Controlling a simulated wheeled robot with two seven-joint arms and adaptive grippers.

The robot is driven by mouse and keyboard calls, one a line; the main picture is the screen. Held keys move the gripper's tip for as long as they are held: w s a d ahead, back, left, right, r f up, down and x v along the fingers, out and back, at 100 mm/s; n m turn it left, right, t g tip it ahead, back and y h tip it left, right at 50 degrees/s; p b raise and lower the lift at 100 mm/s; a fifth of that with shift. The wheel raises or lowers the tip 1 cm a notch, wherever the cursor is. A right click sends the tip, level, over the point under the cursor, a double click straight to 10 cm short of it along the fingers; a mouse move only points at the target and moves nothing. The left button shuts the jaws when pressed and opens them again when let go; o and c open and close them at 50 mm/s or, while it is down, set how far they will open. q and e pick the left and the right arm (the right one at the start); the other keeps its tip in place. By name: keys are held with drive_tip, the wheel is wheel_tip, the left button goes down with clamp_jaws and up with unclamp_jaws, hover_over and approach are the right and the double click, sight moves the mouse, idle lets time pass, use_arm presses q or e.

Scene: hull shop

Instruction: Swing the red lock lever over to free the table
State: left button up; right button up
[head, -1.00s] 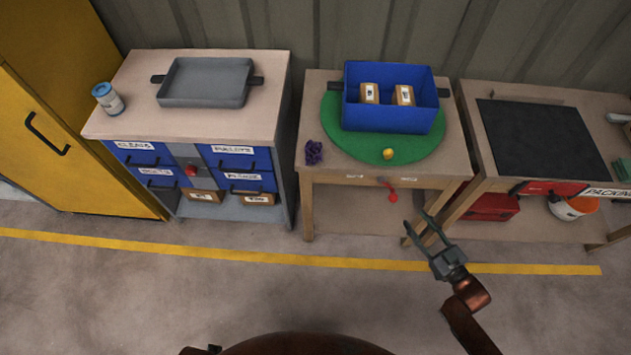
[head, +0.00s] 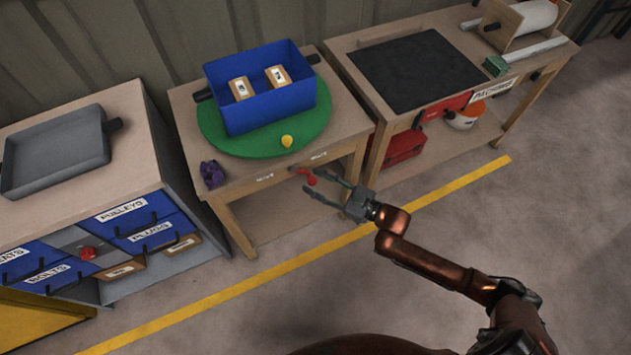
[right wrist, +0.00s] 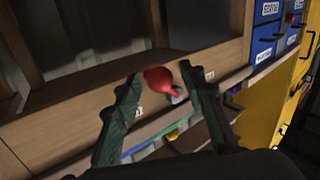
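The red lock lever (head: 308,177) is on the front edge of the wooden table with the green round turntable (head: 314,122). In the right wrist view the lever's red knob (right wrist: 159,79) shows between the two fingers. My right gripper (head: 322,186) is open in front of the table edge, its fingers spread on either side of the lever; I cannot tell whether they touch it. On the turntable stands a blue bin (head: 259,109) with two labelled brown boxes, and a yellow knob (head: 287,141) is near its front rim. My left gripper is not in view.
A purple object (head: 212,174) sits on the table's left corner. A drawer cabinet (head: 150,180) with a grey tray stands left. A bench with a black mat (head: 418,70) stands right. The floor in front is clear, with a yellow line.

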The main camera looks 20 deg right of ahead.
drive_tip(key=shift+c, duration=0.4)
clamp_jaws()
